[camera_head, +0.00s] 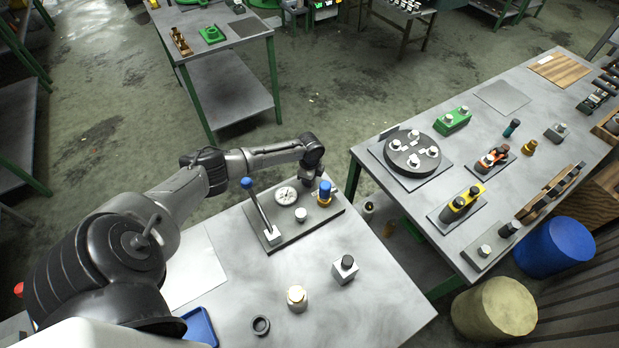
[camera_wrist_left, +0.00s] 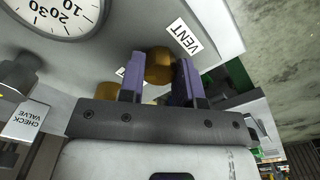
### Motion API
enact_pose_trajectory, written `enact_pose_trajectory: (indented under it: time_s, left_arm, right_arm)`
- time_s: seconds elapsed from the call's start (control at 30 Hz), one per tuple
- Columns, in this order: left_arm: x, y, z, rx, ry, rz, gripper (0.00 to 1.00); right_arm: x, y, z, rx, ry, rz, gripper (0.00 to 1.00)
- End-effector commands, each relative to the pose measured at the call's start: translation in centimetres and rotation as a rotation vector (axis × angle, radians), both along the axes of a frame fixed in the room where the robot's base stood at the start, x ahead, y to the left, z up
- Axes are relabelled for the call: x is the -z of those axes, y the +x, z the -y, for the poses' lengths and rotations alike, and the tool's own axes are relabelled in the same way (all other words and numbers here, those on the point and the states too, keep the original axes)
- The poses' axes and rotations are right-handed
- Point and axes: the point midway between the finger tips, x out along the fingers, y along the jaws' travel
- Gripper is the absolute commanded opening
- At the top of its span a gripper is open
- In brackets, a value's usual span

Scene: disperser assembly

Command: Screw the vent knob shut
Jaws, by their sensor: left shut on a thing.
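The vent knob (camera_wrist_left: 158,66) is a brass-coloured cylinder beside the VENT label (camera_wrist_left: 185,36) in the left wrist view. My left gripper (camera_wrist_left: 160,75) has its two purple fingers on either side of the knob, shut on it. In the head view my left gripper (camera_head: 311,182) is low over the back of the grey panel (camera_head: 290,236), and the vent knob cannot be made out there. A blue-topped brass fitting (camera_head: 324,192) stands just in front of the gripper. My right gripper is not in view.
The panel also carries a round gauge (camera_head: 286,195), a white-topped check valve (camera_head: 300,215) and a tilted blue-tipped lever (camera_head: 258,207). A grey block (camera_head: 345,270), a white jar (camera_head: 297,298) and a dark ring (camera_head: 261,325) stand in front. The table between them is clear.

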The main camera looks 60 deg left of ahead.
Motion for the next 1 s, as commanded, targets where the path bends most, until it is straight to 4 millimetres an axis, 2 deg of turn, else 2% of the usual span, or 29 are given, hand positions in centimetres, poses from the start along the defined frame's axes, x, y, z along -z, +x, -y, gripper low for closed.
enact_pose_trajectory:
  time_s: [0.2,0.23,0.5,0.77,0.87,1.0]
  left_arm:
    - [-0.1,0.1,0.1,0.003,-0.001,0.002,0.08]
    - [-0.1,0.1,0.1,0.002,-0.001,0.002,0.33]
    - [0.0,0.0,0.0,0.001,-0.001,0.001,0.57]
    - [-0.2,0.0,0.0,0.0,0.001,0.001,0.57]
    - [-1.1,0.0,-0.1,0.001,0.0,0.002,0.57]
    - [-3.4,0.0,-0.1,0.002,0.002,0.002,0.57]
  right_arm:
    - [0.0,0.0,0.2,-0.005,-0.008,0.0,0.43]
    - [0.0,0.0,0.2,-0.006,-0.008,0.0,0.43]
    - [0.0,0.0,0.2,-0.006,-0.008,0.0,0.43]
    - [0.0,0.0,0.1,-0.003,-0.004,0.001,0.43]
    - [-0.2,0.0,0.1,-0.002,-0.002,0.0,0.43]
    - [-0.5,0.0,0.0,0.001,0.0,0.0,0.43]
